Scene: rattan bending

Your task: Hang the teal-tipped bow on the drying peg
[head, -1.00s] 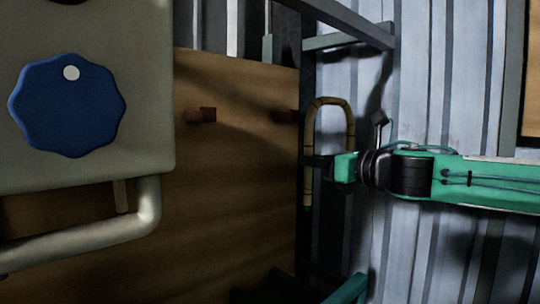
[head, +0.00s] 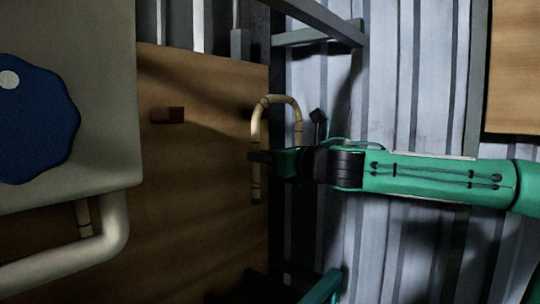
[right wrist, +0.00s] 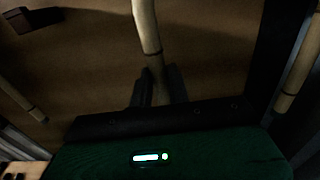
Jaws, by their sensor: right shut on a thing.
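A U-shaped rattan bow (head: 278,98) hangs arch-up in my right gripper (head: 262,156), in front of the brown board. The gripper is shut around its left leg. The right wrist view shows the held pole (right wrist: 147,30) running down between the dark fingers (right wrist: 157,88). A reddish-brown peg (head: 167,114) sticks out of the board, left of the bow. A second peg is mostly hidden behind the bow's left leg. My left gripper is not in view.
A pale panel with a blue scalloped knob (head: 35,120) and a bent tube (head: 112,235) fill the left side. Another rattan piece (head: 84,218) shows under the panel. A dark post and bracket (head: 318,35) stand by the corrugated wall. The board (head: 200,220) is clear lower down.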

